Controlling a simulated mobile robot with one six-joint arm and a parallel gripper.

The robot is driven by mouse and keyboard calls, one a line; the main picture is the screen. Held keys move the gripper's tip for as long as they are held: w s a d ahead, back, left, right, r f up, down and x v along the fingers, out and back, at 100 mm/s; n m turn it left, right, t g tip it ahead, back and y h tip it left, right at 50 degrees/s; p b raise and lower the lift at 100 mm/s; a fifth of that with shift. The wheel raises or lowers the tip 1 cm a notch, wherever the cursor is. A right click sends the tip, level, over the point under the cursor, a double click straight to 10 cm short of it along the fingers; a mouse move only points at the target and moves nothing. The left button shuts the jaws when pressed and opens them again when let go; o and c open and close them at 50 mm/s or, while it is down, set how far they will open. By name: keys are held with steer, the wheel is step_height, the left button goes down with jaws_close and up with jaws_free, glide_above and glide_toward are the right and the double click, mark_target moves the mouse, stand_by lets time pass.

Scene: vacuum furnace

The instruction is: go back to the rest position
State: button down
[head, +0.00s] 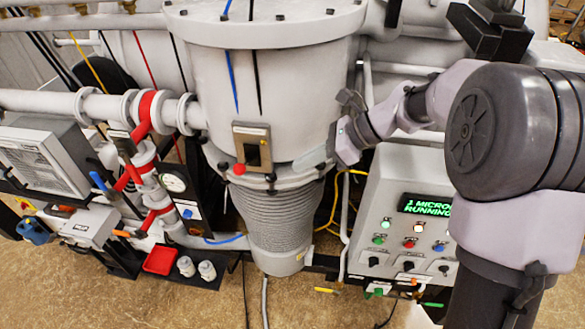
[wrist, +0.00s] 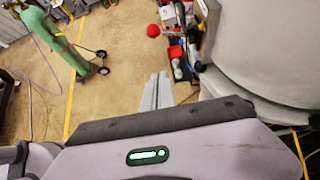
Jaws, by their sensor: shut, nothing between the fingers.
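My arm reaches in from the right of the head view. My gripper (head: 308,161) is in front of the large grey furnace vessel (head: 290,85), pointing left near the vessel's lower rim. In the wrist view my gripper (wrist: 158,78) shows as two grey fingers side by side, shut with nothing between them. The floor lies beyond the fingertips there. Whether the fingers touch the vessel cannot be told from the head view.
A control box (head: 390,200) with a green display stands under my arm. A ribbed bellows (head: 275,220) hangs below the vessel. Pipes with red clamps (head: 145,115) run at left. The wrist view shows a green gas cylinder (wrist: 55,40) on a wheeled cart and open floor (wrist: 115,60).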

steer(key=shift+a, duration=0.1)
stand_by(0.3)
steer(key=s+d+f+n+t+h+b, duration=0.1)
steer(key=s+d+f+n+b, duration=0.3)
steer(key=s+f+b, duration=0.4)
steer(key=s+d+f+n+t+h+b, duration=0.2)
steer(key=s+d+f+n+h+b, duration=0.2)
steer(key=f+b, duration=0.9)
steer(key=s+d+f+n+t+h+b, duration=0.2)
steer(key=s+f+n+b, duration=0.4)
steer(key=s+f+b, duration=0.4)
steer(key=s+d+h+b, duration=0.1)
steer(key=s+d+b, duration=0.1)
steer(key=b, duration=0.3)
steer(key=shift+s+d+f+n+b, duration=0.2)
steer(key=shift+s+n+b, duration=0.05)
steer(key=shift+n+b, duration=0.15)
steer(key=c, duration=2.1)
jaws_free()
